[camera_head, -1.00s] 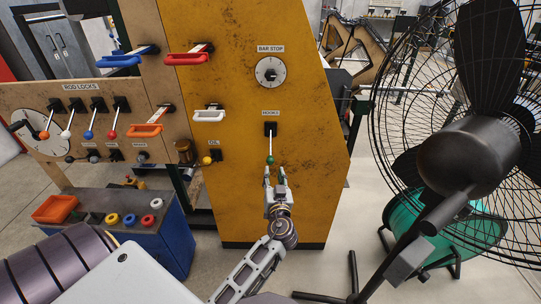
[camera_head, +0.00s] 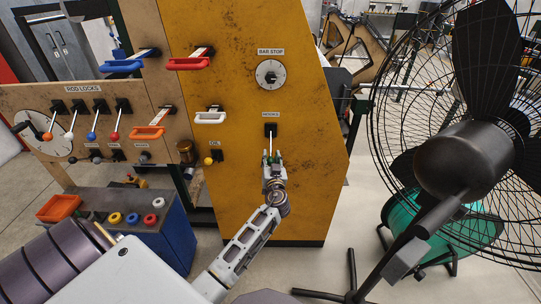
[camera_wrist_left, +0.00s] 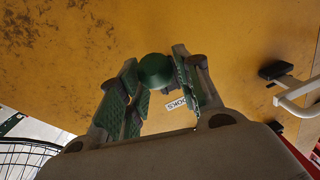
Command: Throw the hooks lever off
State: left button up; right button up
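The hooks lever has a black mount (camera_head: 270,130) under the HOOKS label on the yellow panel. Its pale rod (camera_head: 270,145) points downward. Its green ball knob (camera_wrist_left: 155,70) shows between my left fingertips in the left wrist view. My left gripper (camera_head: 272,160) reaches up from below with one finger on each side of the knob, which is mostly hidden in the head view. In the left wrist view the left gripper's fingers (camera_wrist_left: 157,88) lie close to the ball on both sides; whether they press on it is unclear. My right gripper is not in view.
Above the lever is the bar stop dial (camera_head: 270,73). A white-handled lever (camera_head: 209,117) and a yellow oil knob (camera_head: 208,161) are to the left. A large caged fan (camera_head: 460,155) stands to the right. The lower yellow panel (camera_head: 310,210) is bare.

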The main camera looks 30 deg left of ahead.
pick_arm(q)
jog(key=shift+x, duration=0.95)
grip_shut()
jog(key=shift+w+f, duration=0.1)
jog(key=shift+f, duration=0.15)
